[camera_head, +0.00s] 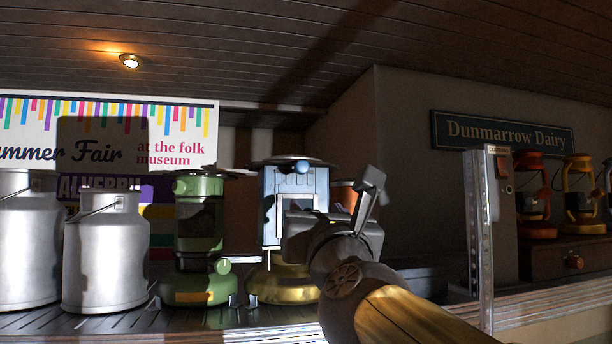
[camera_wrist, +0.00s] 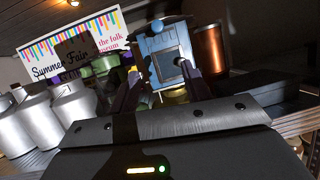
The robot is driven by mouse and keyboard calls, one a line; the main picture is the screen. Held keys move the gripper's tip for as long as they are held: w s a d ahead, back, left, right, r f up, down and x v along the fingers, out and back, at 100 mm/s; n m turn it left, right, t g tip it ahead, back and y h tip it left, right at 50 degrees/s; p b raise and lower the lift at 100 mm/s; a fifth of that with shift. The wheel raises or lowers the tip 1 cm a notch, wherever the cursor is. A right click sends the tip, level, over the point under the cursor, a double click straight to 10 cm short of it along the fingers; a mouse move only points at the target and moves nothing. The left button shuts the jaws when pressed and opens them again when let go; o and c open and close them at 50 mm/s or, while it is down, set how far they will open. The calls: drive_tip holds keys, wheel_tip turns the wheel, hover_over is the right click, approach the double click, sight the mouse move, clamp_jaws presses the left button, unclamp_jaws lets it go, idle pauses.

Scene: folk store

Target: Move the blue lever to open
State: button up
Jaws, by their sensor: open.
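A blue-bodied machine (camera_head: 292,186) on a yellow base stands on the shelf, near the middle of the head view. A round blue knob (camera_head: 302,167) shows near its top; its lever arm is not clear. In the wrist view the blue machine (camera_wrist: 165,58) stands upright beyond my fingers, with a blue knob (camera_wrist: 157,26) at its top. My gripper (camera_wrist: 160,88) is open and empty, its dark fingers apart on either side of the machine's lower front. In the head view my gripper hides part of the machine's right side. I cannot tell whether anything touches.
A green machine (camera_head: 200,231) stands close on the left, with milk cans (camera_head: 105,250) further left. A copper-coloured cylinder (camera_wrist: 211,48) stands close on the right. A metal post (camera_head: 485,240) and several lanterns (camera_head: 582,194) are at the far right. The shelf's front edge runs below.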

drive_tip(key=shift+s+r+m, duration=0.35)
drive_tip(key=shift+r+m, duration=0.25)
drive_tip(key=shift+r, duration=0.2)
drive_tip(key=p, duration=1)
approach(303, 170)
drive_tip(key=x, duration=0.8)
drive_tip(key=shift+w+r, duration=0.1)
drive_tip(key=shift+r, duration=0.15)
drive_tip(key=shift+w+a+p, duration=0.15)
drive_tip(key=shift+w+p, duration=0.2)
drive_tip(key=shift+w, duration=0.3)
drive_tip(key=shift+c, duration=0.5)
